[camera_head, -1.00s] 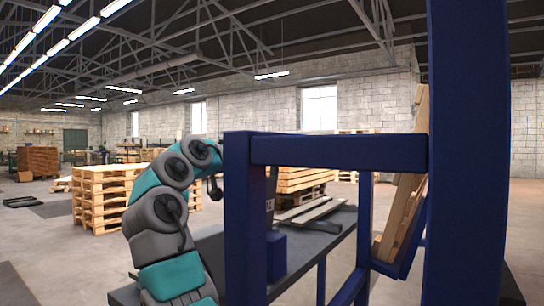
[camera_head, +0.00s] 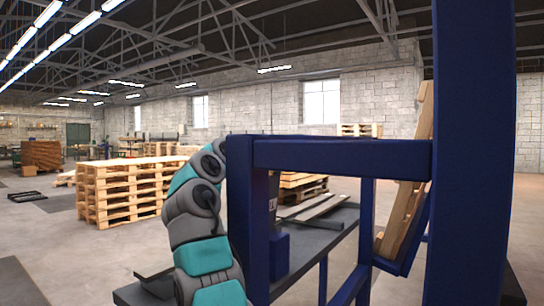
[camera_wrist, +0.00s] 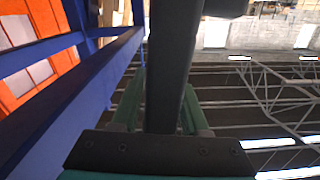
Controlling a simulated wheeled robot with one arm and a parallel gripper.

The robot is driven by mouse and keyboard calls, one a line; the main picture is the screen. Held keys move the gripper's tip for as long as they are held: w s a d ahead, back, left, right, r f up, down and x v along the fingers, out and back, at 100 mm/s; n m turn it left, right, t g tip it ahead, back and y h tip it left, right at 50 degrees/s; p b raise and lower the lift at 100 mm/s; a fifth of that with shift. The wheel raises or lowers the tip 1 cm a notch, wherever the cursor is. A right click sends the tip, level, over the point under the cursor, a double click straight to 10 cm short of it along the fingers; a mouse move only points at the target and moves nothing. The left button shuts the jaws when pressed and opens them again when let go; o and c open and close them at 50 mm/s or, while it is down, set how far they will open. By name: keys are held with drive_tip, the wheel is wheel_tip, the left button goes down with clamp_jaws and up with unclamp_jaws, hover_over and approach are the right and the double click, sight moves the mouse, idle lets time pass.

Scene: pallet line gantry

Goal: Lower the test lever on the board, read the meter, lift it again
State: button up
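My gripper (camera_wrist: 158,112) shows in the wrist view with two green fingers standing apart. A dark straight bar (camera_wrist: 166,70) runs up the picture between them and covers part of the gap. I cannot tell whether the fingers touch it, or whether it is the test lever. In the head view my arm rises at the left of the blue frame (camera_head: 342,155), and my gripper is hidden behind the frame's near post. I cannot make out the board or the meter in either view.
A blue beam (camera_wrist: 75,90) runs close along the left of the wrist view, with orange panels (camera_wrist: 30,65) beyond. In the head view a grey bench (camera_head: 320,238) stands behind the frame. Pallet stacks (camera_head: 125,190) stand at the left, with open floor around them.

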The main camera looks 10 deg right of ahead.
clamp_jaws()
idle(1.1)
